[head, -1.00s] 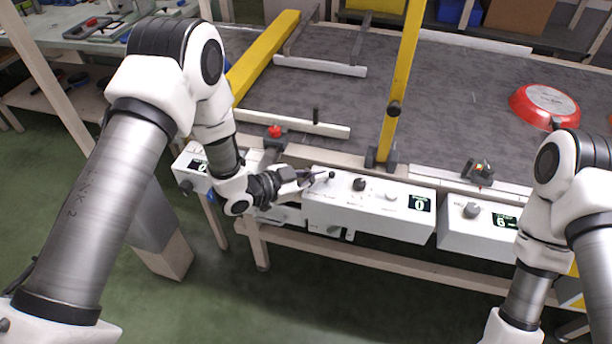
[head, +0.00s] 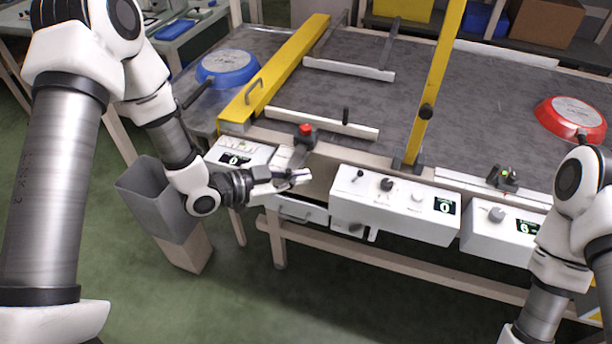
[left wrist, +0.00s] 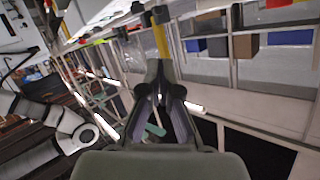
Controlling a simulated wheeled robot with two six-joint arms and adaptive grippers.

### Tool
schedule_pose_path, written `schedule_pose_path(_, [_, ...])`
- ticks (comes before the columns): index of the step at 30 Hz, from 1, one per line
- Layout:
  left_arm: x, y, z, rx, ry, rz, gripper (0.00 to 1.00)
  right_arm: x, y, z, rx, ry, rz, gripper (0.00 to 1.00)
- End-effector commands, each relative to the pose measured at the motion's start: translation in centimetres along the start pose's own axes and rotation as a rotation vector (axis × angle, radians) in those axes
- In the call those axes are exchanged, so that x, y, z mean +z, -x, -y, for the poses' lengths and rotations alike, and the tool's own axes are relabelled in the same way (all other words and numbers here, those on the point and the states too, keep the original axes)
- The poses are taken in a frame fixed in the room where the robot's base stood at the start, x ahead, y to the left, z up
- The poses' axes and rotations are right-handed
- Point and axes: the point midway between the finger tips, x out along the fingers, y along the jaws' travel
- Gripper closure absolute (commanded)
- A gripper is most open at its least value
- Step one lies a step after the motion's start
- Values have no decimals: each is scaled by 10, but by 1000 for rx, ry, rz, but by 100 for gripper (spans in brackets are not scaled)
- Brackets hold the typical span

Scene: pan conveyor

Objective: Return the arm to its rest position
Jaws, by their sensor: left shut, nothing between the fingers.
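My left gripper (head: 300,178) is shut and empty. It hangs in front of the conveyor table, just left of the white control box (head: 392,204) with its small black lever, dark knob and display reading 0. It is apart from that box. In the left wrist view the shut fingers (left wrist: 160,95) show in the middle, with nothing held. My right arm (head: 560,240) comes in at the right edge of the head view; its gripper is out of the picture.
A blue pan (head: 228,66) lies at the table's left and a red pan (head: 570,119) at its right. A yellow gate bar (head: 275,75) and yellow post (head: 437,80) rise from the table. A second box (head: 236,157), a red button (head: 305,128) and a grey bin (head: 152,200) are near the arm.

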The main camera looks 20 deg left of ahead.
Motion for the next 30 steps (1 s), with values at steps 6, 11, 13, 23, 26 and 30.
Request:
schedule_pose_path(6, [0,0,0,0,0,0,100,0,0,0,0,0,-1,100])
schedule_pose_path(11, [3,-1,-1,2,3,3,100,0,0,0,0,0,-1,100])
schedule_pose_path(13, [14,-2,-11,19,18,22,100,0,0,0,0,0,0,100])
schedule_pose_path(23, [191,56,-170,64,457,698,100,0,0,0,0,0,0,100])
schedule_pose_path(26, [230,111,-205,-56,663,1001,100,0,0,0,0,0,0,100])
schedule_pose_path(30, [246,167,-219,-290,903,1261,100,0,0,0,0,0,0,100])
